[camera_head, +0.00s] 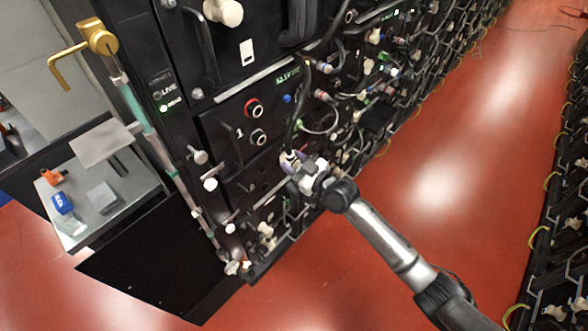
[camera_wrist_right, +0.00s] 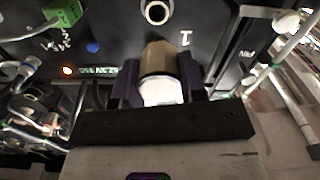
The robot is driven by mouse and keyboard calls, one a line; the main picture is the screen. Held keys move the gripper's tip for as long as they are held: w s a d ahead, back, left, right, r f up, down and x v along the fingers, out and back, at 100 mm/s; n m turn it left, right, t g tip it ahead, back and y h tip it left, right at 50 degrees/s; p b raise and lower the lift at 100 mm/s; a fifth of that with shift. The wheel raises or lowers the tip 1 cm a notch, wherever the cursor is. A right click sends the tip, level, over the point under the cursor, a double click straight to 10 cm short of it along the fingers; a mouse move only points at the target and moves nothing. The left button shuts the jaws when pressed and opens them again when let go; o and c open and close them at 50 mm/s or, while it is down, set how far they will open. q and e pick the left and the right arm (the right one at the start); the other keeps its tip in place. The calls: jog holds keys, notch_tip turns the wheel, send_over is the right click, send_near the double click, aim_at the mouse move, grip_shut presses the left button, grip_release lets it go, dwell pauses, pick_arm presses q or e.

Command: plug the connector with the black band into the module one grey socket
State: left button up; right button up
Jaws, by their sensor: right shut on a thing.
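My right gripper (camera_head: 291,160) comes in from the lower right in the head view and is shut on a connector. In the right wrist view, the connector (camera_wrist_right: 160,60) sits between the dark purple fingers of the right gripper (camera_wrist_right: 158,88), with a tan body and a white end. The module one grey socket (camera_head: 259,138) is on the black panel beside the "1" mark, up and left of the gripper. It also shows in the right wrist view (camera_wrist_right: 157,12), apart from the connector. My left gripper is not in view.
A red-ringed socket (camera_head: 254,108) sits just above the grey one. A black cable (camera_head: 293,125) hangs close to the right gripper. White knobs (camera_head: 210,184) and several other cables stick out of the rack. The red floor (camera_head: 440,180) on the right is clear.

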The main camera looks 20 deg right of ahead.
aim_at(279, 152)
jog(key=shift+w+d+f, duration=0.1)
jog(key=shift+d+f, duration=0.05)
jog(key=shift+d, duration=0.1)
jog(key=shift+w+a+f, duration=0.1)
jog(key=shift+w+a, duration=0.1)
jog(key=shift+w, duration=0.1)
jog(key=shift+b+x, duration=1.05)
jog(key=shift+x, duration=0.65)
jog(key=shift+b+x, duration=0.35)
jog(key=shift+x, duration=0.4)
